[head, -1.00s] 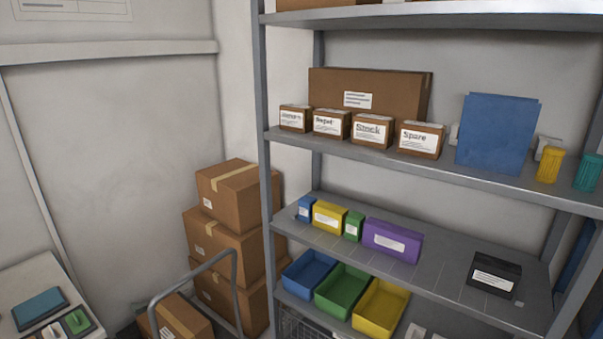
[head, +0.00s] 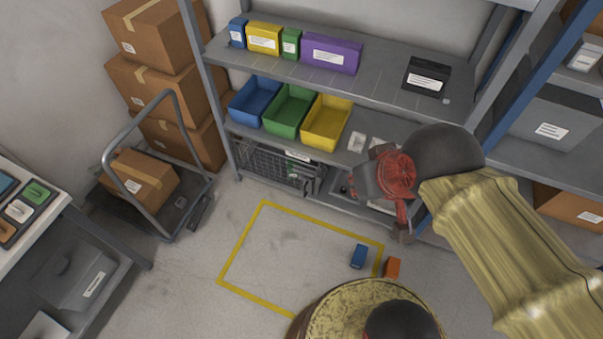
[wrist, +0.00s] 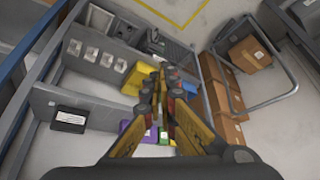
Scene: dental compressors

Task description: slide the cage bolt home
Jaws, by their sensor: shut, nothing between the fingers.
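A dark wire cage (head: 272,168) stands on the lowest level of the shelf unit, below the coloured bins. A small green and white mark shows near its top right, but the bolt itself is too small to make out. In the wrist view the cage (wrist: 172,48) is partly visible beyond the fingertips. My gripper (head: 403,236) is at the right of the cage, in front of the shelf and apart from it. In the wrist view my gripper (wrist: 168,70) is shut and empty, pointing toward the shelf's lower levels.
Blue, green and yellow bins (head: 325,122) sit above the cage. A trolley (head: 165,180) with a box stands left, beside stacked cartons (head: 150,80). A yellow floor outline (head: 240,240) is clear except for a blue block (head: 359,256). An orange block (head: 392,267) lies nearby.

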